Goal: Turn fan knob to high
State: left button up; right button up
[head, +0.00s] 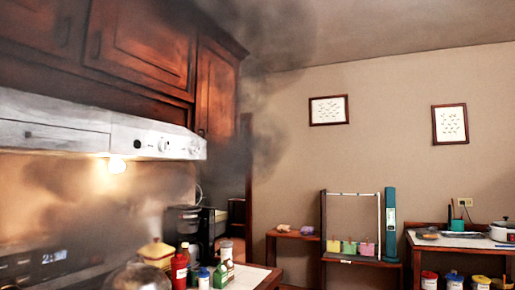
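A white range hood (80,125) hangs under the wood cabinets at the left of the head view. Its front panel carries a dark round spot and, to the right of it, small white knobs, including a fan knob (164,145). Which knob is the fan's and its setting are too small to tell. A lamp (117,165) glows under the hood. Neither of my grippers shows in this view.
Dark smoke drifts over the stove (50,265) and up to the ceiling. A red bottle (180,268), a yellow-lidded jar (156,252) and small containers crowd the counter below the hood. A rack (350,225) and a side table (450,240) stand along the far wall.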

aim_at(163, 146)
jog(key=z, duration=0.95)
jog(key=i, duration=1.2)
jog(key=u, duration=2.95)
